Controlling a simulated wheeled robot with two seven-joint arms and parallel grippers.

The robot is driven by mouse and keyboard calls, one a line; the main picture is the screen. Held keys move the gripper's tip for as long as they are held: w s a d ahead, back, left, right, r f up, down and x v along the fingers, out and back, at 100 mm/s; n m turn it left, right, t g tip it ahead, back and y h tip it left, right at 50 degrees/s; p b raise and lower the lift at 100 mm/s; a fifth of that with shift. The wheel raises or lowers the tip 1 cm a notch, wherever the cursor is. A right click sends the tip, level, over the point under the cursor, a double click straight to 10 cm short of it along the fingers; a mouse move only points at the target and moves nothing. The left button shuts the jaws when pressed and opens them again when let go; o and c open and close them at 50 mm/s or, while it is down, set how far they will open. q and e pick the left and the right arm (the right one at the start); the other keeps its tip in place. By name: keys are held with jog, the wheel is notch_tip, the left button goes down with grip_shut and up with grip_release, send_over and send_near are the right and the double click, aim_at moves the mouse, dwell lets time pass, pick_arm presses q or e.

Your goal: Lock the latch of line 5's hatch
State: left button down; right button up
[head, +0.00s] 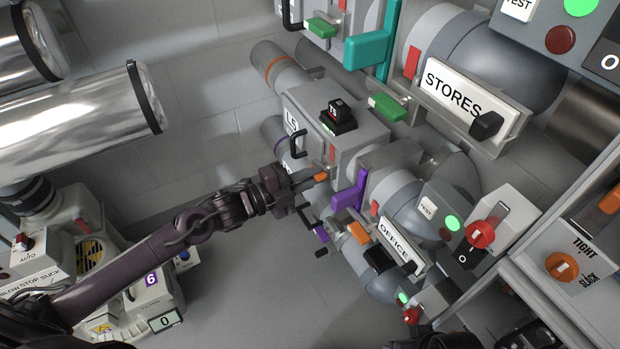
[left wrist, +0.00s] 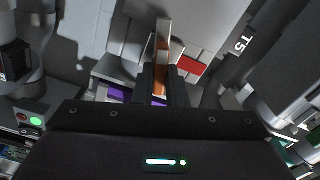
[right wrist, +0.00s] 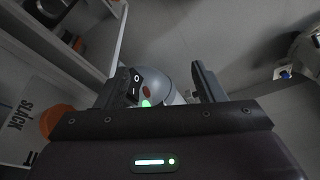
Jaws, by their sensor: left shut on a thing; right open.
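The grey box of line 5's hatch (head: 355,135), marked L5 (head: 292,123), is in the middle of the head view with a black handle (head: 298,143) on its front. My left gripper (head: 312,179) reaches its lower edge and is shut on the orange latch (head: 321,177). In the left wrist view the orange latch (left wrist: 161,58) stands between the two fingers (left wrist: 159,85), beside a red patch (left wrist: 191,65). The fingers hide part of it. My right gripper (right wrist: 160,65) is open and empty in the right wrist view.
A purple lever (head: 349,194) and the OFFICE line's pipe (head: 397,195) are right of my left gripper. A teal lever (head: 371,48) and the STORES sign (head: 455,93) are above. A cabinet (head: 570,225) borders the right. Bare floor (head: 255,290) is below.

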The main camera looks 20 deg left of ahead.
pick_arm(q)
jog(key=shift+f+m+b, duration=0.1)
jog(key=shift+m+b, duration=0.6)
jog(key=shift+m, duration=1.2)
pick_arm(e)
jog(key=shift+w+a+f+t+y, duration=0.1)
jog(key=shift+w+a+t+y, duration=0.15)
jog(key=shift+a, duration=0.3)
jog(key=shift+w+a+f+t+y, duration=0.1)
jog(key=shift+a+t, duration=0.25)
jog(key=shift+a, duration=0.15)
pick_arm(q)
jog(key=c, duration=1.5)
grip_release()
jog(key=shift+o, duration=0.2)
pick_arm(e)
jog(key=shift+f, duration=0.1)
